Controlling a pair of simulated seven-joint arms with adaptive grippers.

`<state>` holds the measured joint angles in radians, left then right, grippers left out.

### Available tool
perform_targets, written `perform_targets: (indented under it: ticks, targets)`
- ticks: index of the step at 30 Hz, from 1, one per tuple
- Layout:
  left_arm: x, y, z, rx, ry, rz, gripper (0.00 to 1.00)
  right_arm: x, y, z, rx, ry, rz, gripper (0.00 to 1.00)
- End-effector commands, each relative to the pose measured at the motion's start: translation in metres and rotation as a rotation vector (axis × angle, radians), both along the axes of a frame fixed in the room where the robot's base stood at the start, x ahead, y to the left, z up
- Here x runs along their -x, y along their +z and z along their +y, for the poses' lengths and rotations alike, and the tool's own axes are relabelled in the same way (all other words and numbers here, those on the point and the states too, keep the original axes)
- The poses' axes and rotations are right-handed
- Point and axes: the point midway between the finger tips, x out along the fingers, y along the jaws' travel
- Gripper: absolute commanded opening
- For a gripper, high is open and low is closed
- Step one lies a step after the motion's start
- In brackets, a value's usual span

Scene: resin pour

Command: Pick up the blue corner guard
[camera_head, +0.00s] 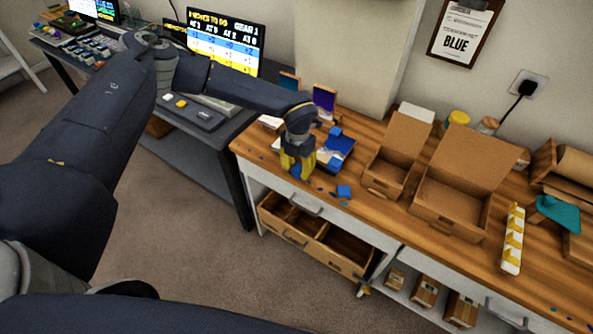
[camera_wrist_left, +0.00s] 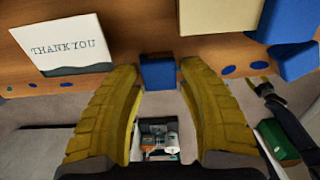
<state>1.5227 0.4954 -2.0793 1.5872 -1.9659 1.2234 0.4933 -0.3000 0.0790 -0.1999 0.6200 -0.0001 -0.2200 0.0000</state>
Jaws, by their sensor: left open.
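A small blue block, which looks like a blue corner guard (camera_wrist_left: 158,72), sits at the bench's front edge in the left wrist view. It shows between the yellow fingertips of my left gripper (camera_wrist_left: 158,84), which is open. I cannot tell whether either finger touches it. In the head view my left gripper (camera_head: 298,166) points down at the front edge of the wooden bench, with a bit of blue between its fingers. Another small blue piece (camera_head: 344,192) lies to its right on the bench. My right gripper is not in view.
Two open cardboard boxes, a smaller one (camera_head: 386,178) and a larger one (camera_head: 447,207), stand to the right on the bench. In the left wrist view, a white THANK YOU card (camera_wrist_left: 62,46) lies left of the block and blue pieces (camera_wrist_left: 293,60) lie right.

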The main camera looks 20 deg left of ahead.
Motion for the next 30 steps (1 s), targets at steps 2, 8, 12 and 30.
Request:
perform_targets:
  ticks: [2, 8, 12, 30]
  targets:
    - [-0.0005, -0.0053, 0.0000, -0.001, 0.000, -0.001, 0.40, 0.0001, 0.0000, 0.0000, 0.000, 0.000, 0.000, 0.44]
    - [-0.0005, -0.0065, 0.0002, -0.001, 0.000, -0.001, 0.40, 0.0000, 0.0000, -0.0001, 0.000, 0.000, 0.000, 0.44]
    - [-0.0004, -0.0063, 0.0002, -0.001, 0.001, -0.001, 0.31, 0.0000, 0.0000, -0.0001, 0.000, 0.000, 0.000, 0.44]
    - [-0.0007, -0.0029, 0.0002, 0.001, 0.001, -0.002, 0.20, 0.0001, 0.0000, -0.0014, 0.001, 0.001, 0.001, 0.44]
